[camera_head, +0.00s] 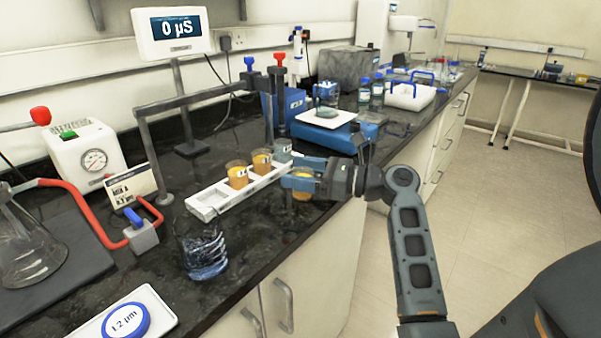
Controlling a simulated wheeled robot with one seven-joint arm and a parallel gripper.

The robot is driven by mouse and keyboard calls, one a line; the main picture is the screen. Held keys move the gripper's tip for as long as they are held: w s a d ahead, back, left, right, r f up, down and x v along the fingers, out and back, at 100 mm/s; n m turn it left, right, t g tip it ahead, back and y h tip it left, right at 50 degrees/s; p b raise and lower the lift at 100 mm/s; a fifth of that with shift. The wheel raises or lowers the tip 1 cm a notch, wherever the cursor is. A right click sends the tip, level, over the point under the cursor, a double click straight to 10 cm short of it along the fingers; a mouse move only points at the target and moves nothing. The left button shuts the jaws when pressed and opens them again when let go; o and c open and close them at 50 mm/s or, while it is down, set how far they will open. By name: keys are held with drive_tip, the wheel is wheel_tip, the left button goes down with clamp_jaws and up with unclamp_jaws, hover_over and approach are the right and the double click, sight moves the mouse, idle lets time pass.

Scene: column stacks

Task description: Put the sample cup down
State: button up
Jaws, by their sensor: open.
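A sample cup (303,196) with orange liquid is at my gripper (291,171), near the bench's front edge. My gripper is open, with its fingers around or just in front of the cup, hiding much of it. Whether the cup's base rests on the bench is hard to tell. Behind and left, a white rack (207,206) holds a cup of orange liquid (237,175), a second one (262,161) and a greyish cup (282,150) at its far end. The rack's near end is empty.
A metal frame (146,150) with red and blue knobs rises behind the rack. A blue balance (340,138) with a white plate stands farther back. Bare bench lies between beaker and gripper.

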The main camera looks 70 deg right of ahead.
drive_tip(key=s+d, duration=0.1)
drive_tip(key=s, duration=1.1)
drive_tip(key=shift+d, duration=0.2)
drive_tip(key=shift+s, duration=0.1)
